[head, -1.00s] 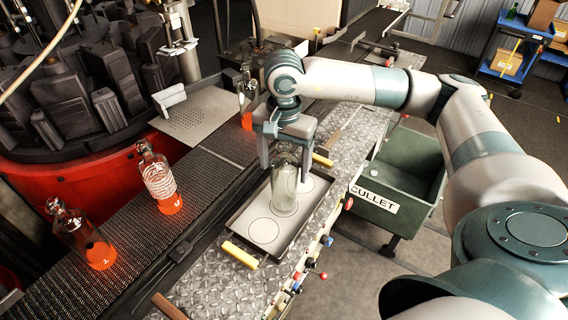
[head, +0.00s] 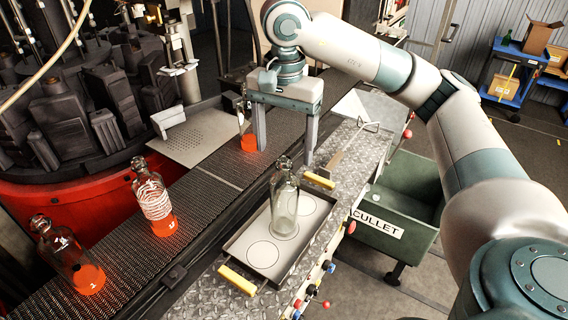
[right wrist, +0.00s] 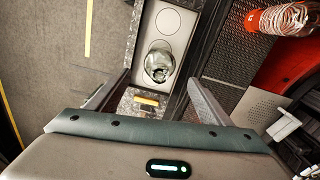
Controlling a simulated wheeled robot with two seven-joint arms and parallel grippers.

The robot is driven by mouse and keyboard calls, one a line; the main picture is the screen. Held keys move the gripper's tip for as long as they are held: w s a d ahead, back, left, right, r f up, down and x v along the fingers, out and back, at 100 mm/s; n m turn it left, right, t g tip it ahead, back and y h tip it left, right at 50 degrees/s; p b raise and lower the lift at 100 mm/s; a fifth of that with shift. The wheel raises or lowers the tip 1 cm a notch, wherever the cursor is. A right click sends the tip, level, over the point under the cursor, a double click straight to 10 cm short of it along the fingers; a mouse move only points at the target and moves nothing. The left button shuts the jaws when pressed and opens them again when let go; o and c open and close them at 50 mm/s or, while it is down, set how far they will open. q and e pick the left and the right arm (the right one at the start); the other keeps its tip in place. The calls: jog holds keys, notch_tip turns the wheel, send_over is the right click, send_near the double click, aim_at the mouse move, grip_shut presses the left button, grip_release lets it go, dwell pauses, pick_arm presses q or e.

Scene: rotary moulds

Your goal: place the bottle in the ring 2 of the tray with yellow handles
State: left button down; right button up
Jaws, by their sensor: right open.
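The clear glass bottle (head: 285,195) stands upright in the tray with yellow handles (head: 232,246), apparently on the middle of its rings. The near ring (head: 263,254) is empty, and part of the far ring shows behind the bottle. My right gripper (head: 284,158) is open and empty, above and behind the bottle, clear of it. In the right wrist view the bottle (right wrist: 159,62) stands upright in the tray beyond the open fingers, with one yellow handle (right wrist: 146,101) near. My left gripper is not in view.
Glowing bottles (head: 157,200) stand on the dark conveyor (head: 125,235) left of the tray. A green cullet bin (head: 405,195) stands right of the metal bench. Coloured knobs (head: 325,266) line the bench edge. The rotary mould machine (head: 70,120) is at the back left.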

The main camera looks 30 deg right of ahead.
jog(key=shift+r, duration=0.5)
